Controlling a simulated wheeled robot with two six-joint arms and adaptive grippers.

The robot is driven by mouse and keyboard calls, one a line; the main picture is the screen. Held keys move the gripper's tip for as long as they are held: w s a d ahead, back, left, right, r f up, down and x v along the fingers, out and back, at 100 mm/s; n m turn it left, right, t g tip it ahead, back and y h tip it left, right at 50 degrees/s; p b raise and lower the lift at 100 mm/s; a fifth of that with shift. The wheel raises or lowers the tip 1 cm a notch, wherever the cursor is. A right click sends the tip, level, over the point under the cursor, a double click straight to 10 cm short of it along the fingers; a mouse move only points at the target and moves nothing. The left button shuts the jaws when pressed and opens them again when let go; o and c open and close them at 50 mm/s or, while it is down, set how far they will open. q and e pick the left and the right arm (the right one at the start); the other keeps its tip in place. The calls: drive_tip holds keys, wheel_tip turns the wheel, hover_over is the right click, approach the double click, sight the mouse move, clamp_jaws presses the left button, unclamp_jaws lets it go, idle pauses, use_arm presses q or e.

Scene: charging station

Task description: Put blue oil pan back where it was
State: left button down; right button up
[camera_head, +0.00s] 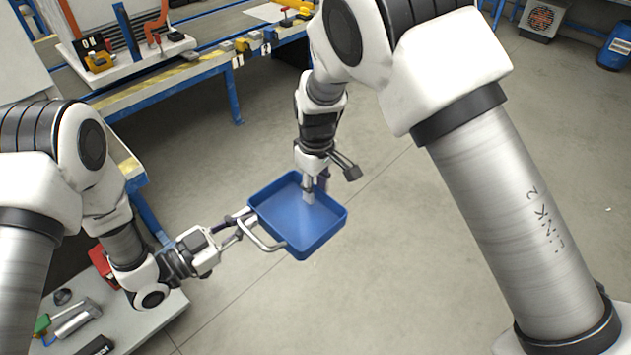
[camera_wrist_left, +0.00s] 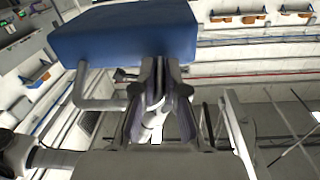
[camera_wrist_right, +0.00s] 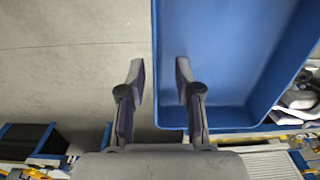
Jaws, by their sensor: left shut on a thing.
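The blue oil pan (camera_head: 300,225) is a shallow open tray with a bent metal handle (camera_head: 262,240), held in the air above the floor. My left gripper (camera_head: 242,222) is shut on the pan's handle at its left side. In the left wrist view the pan's blue side (camera_wrist_left: 125,35) is just beyond the closed fingers (camera_wrist_left: 158,85). My right gripper (camera_head: 328,182) is at the pan's far right wall. In the right wrist view its fingers (camera_wrist_right: 157,80) are apart, with one over the inside of the blue pan (camera_wrist_right: 230,60) and one outside; contact is unclear.
A blue-framed workbench (camera_head: 180,70) with tools stands at the back left. A grey table (camera_head: 150,315) with a few tools is at the lower left. A blue bin (camera_head: 616,45) is at the far right. The floor around the pan is clear.

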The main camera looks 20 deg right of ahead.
clamp_jaws()
use_arm(q)
drive_tip(key=c, duration=1.1)
unclamp_jaws()
drive_tip(key=shift+c, duration=0.2)
